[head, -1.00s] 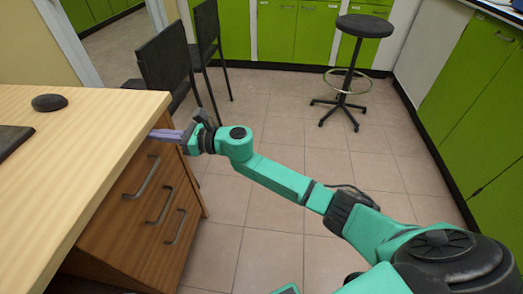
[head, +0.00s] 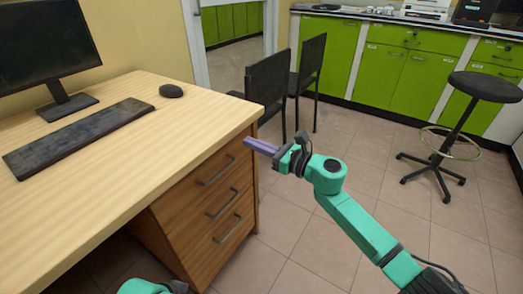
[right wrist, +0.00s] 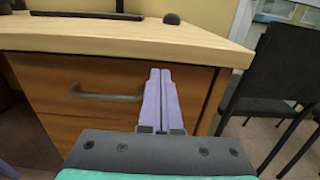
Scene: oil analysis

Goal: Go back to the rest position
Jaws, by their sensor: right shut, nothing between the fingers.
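My right gripper (head: 262,148) is at the end of the green arm that comes in from the lower right in the head view. Its purple fingers are shut with nothing between them. They point left toward the corner of the wooden desk, beside its top drawer. In the right wrist view the shut fingers (right wrist: 157,98) are in front of the drawer face, just below the edge of the desk top. Whether they touch the wood I cannot tell.
The wooden desk (head: 185,118) bears a monitor (head: 45,40), a keyboard (head: 75,137) and a mouse (head: 171,91). Black chairs (head: 268,82) stand behind its corner. A black stool (head: 487,87) stands at the right, before green cabinets (head: 405,75). Tiled floor (head: 290,235) is open between.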

